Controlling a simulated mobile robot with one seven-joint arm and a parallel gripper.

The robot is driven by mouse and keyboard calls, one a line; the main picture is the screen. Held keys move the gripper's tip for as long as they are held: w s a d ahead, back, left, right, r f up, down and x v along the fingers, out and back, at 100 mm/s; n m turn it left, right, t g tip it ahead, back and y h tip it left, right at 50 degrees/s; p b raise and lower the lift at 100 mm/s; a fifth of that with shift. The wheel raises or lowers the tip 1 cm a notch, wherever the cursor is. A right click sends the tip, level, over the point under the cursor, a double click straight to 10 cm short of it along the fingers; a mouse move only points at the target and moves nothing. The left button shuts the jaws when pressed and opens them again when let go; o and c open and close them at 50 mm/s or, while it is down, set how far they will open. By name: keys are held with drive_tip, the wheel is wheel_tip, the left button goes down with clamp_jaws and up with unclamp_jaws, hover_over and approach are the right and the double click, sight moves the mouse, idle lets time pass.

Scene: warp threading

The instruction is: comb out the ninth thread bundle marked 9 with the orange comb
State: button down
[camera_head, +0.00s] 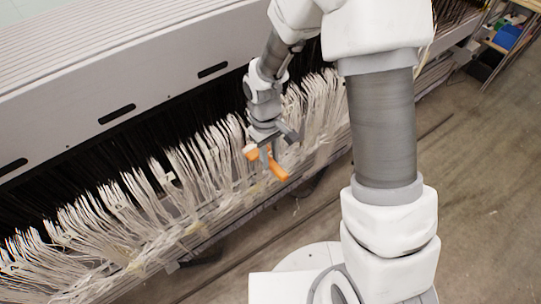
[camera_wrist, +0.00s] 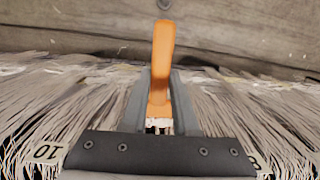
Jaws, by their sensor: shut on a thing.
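The orange comb (camera_head: 278,171) is held in my gripper (camera_head: 265,158), in front of the row of thread bundles in the head view. In the wrist view the comb's orange handle (camera_wrist: 161,60) stands up between the two grey fingers of my gripper (camera_wrist: 158,105), which are shut on it. Pale thread bundles (camera_head: 222,150) hang along the machine. In the wrist view a tag marked 10 (camera_wrist: 46,152) shows at the left and a partly hidden tag (camera_wrist: 256,160) that looks like 8 at the right. The bundle between them is mostly hidden by my gripper, and no 9 tag is visible.
A long grey machine cover (camera_head: 130,75) with dark slots runs above the threads. A rail (camera_head: 230,218) runs along their lower edge. A shelf (camera_head: 500,45) with a blue bin (camera_head: 508,36) stands at the far right. The floor (camera_head: 480,180) at the right is open.

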drive_tip(key=shift+w+a+f+b, duration=0.1)
drive_tip(key=shift+w+f+b, duration=0.05)
drive_tip(key=shift+f+b, duration=1.4)
wheel_tip(320, 180, down, 18)
drive_tip(key=b, duration=1.3)
drive_tip(key=shift+w, duration=0.15)
drive_tip(key=shift+a, duration=0.1)
drive_tip(key=shift+s+d, duration=0.6)
drive_tip(key=shift+s, duration=0.25)
drive_tip(key=shift+s+d, duration=0.55)
drive_tip(key=shift+s, duration=0.3)
drive_tip(key=shift+s, duration=0.1)
drive_tip(key=s+d, duration=0.1)
drive_tip(key=s, duration=0.1)
drive_tip(key=s+d, duration=0.2)
drive_tip(key=shift+s+d+b, duration=0.2)
drive_tip(key=shift+s+b, duration=0.2)
